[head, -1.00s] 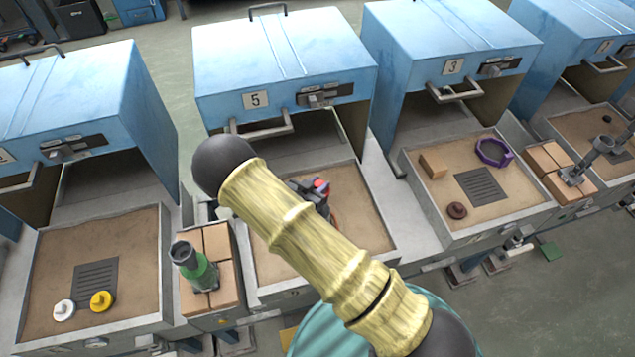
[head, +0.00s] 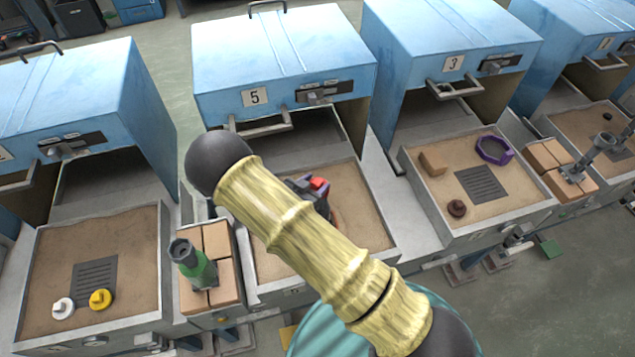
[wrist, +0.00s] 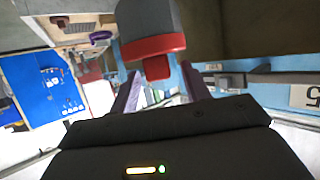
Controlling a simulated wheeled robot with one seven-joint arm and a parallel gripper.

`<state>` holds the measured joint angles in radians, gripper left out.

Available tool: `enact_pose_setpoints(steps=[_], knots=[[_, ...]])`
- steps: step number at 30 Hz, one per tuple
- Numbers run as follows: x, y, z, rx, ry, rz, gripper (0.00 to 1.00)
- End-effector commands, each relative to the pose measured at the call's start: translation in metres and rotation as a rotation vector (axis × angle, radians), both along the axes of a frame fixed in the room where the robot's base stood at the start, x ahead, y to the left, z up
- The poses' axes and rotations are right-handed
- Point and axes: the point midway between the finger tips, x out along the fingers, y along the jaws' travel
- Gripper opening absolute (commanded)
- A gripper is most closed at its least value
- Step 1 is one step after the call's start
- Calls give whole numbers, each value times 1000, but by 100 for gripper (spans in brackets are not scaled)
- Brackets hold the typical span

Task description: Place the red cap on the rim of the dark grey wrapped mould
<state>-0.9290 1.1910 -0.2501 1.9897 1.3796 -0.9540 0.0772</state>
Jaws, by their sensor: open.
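In the wrist view the dark grey mould (wrist: 145,16) comes in from the top as a smooth cylinder. The red cap (wrist: 152,46) sits against its end as a band, with a red tab sticking out toward my gripper (wrist: 161,72). My gripper is open, its two purple fingers spread on either side of the tab, with gaps visible on both sides. In the head view my arm hides most of this. Only a small red patch (head: 319,183) beside dark parts shows above the tray of oven 5; I cannot tell whether it is the cap.
Blue oven 5 (head: 285,60) stands behind its sand tray (head: 372,190). The left tray holds a white piece (head: 63,308) and a yellow piece (head: 101,299). The right tray holds a purple ring (head: 494,150).

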Motion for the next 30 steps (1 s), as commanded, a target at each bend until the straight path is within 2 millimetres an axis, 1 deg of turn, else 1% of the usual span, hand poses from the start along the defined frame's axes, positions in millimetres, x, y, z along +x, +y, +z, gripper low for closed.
enact_pose_setpoints(steps=[2,9,15,20,30], knots=[[-12,8,3,2,0,2,47],[-49,33,21,3,-1,3,47],[-73,48,34,1,0,2,47],[-80,52,39,-1,1,0,47],[-80,52,39,-1,1,0,47]])
